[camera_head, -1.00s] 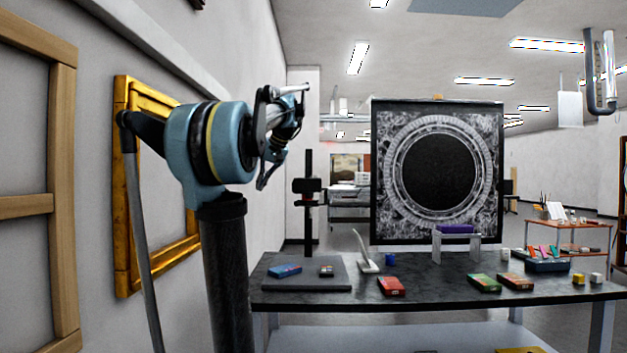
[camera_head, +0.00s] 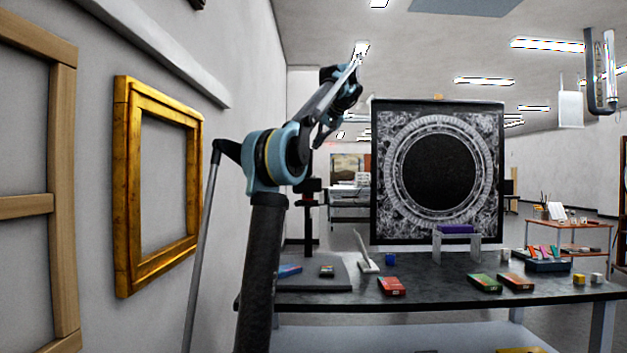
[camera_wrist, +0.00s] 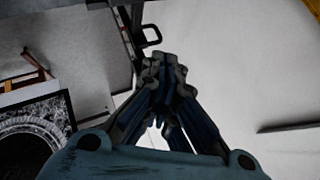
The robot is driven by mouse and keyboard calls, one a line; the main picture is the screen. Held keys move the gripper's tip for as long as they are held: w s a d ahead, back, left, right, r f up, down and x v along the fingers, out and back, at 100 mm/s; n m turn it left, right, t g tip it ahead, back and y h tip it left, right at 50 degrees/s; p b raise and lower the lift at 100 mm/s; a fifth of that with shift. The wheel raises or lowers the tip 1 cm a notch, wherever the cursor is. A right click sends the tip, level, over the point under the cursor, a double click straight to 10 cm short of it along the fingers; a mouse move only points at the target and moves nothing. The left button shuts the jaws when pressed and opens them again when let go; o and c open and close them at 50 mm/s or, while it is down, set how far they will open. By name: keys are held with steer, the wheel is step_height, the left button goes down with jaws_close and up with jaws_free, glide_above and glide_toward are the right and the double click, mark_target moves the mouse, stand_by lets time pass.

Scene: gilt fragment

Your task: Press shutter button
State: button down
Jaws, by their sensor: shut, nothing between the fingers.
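No shutter button can be made out in either view. A black post with a box-like head (camera_head: 314,184), perhaps a camera on a stand, rises from the back left of the dark table, partly hidden behind my arm. My gripper (camera_head: 350,76) is raised above it in the head view, its fingers small and hard to separate. In the wrist view my gripper (camera_wrist: 163,62) has its fingers together, with nothing seen between them. A dark bracket-like part (camera_wrist: 150,37) shows just beyond the fingertips; I cannot tell what it belongs to.
The dark table (camera_head: 420,292) bears a red box (camera_head: 391,286), a green box (camera_head: 484,283) and other small items. A large ornate black panel (camera_head: 439,170) stands behind it. A gilt frame (camera_head: 125,200) hangs on the left wall, close to my arm.

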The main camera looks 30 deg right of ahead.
steer(key=shift+f, duration=0.1)
steer(key=shift+f, duration=4.35)
steer(key=shift+s+f, duration=0.15)
steer(key=shift+f, duration=0.2)
steer(key=shift+f, duration=0.4)
steer(key=shift+r, duration=0.85)
steer(key=shift+r, duration=2.5)
